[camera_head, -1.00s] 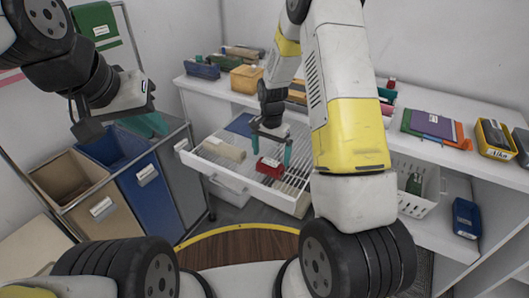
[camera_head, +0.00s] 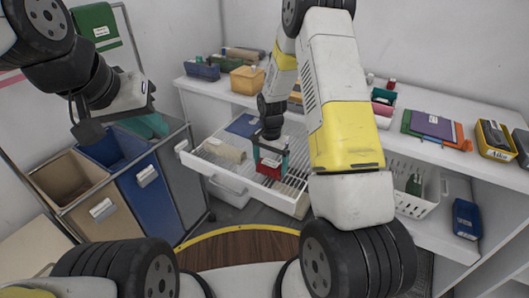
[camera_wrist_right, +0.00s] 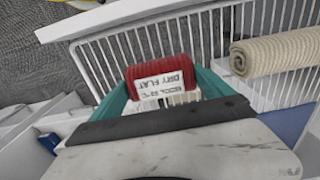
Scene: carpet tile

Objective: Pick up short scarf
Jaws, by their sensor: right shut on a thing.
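A red rolled scarf (camera_head: 270,163) with a white label reading "DRY FLAT" is between the teal fingers of my right gripper (camera_head: 271,157), above the white wire drawer. In the right wrist view, the red roll (camera_wrist_right: 160,72) sits between both fingers of the right gripper (camera_wrist_right: 163,84), which is shut on it. A beige ribbed roll (camera_head: 222,150) lies in the drawer (camera_head: 205,165) to the left; it also shows at the right of the wrist view (camera_wrist_right: 280,52).
A blue folded cloth (camera_head: 243,125) lies at the drawer's back. The shelf (camera_head: 395,125) above holds a yellow box (camera_head: 246,79), a blue tray (camera_head: 202,70) and folders (camera_head: 432,127). Blue (camera_head: 150,190) and tan (camera_head: 95,205) bins stand left. A white basket (camera_head: 418,200) is on the right.

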